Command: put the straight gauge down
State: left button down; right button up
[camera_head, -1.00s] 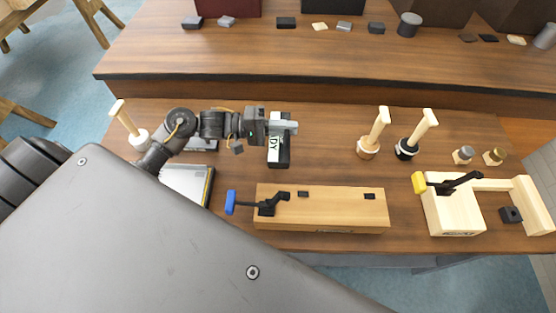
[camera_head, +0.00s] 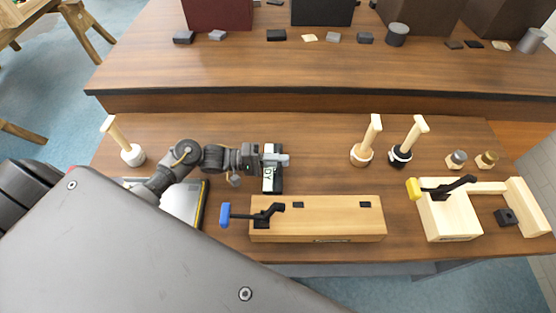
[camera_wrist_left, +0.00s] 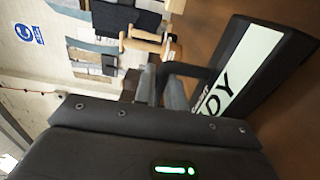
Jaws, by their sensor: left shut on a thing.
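My left gripper (camera_head: 274,159) is shut at the black block with the white label ending in "DY" (camera_head: 270,180). A small light-grey piece (camera_head: 284,160) shows at its fingertips and passes for the straight gauge, though it is hard to tell from the grey fingers. It lies over the labelled block; whether it touches the block I cannot tell. In the left wrist view the fingers (camera_wrist_left: 162,88) point away beside the labelled block (camera_wrist_left: 250,70), and the held thing is largely hidden. My right gripper is not in view.
A wooden block with a blue-handled clamp (camera_head: 318,222) stands just in front. A pale fixture with a yellow-handled clamp (camera_head: 452,218) is at the right. Two wooden-handled tools (camera_head: 363,152) (camera_head: 401,155) stand right of the gripper. A grey-topped tray (camera_head: 185,203) lies left. Bare tabletop lies between block and tools.

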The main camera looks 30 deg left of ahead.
pick_arm(q)
jog(key=shift+f, duration=0.1)
jog(key=c, duration=1.5)
grip_release()
jog(key=shift+o, duration=0.2)
jog(key=b+v, duration=0.2)
jog(key=v, duration=0.8)
jog(key=shift+s+a+b, duration=0.2)
jog(key=shift+a+b, duration=0.15)
jog(key=shift+s+a, duration=0.3)
jog(key=shift+a, duration=0.25)
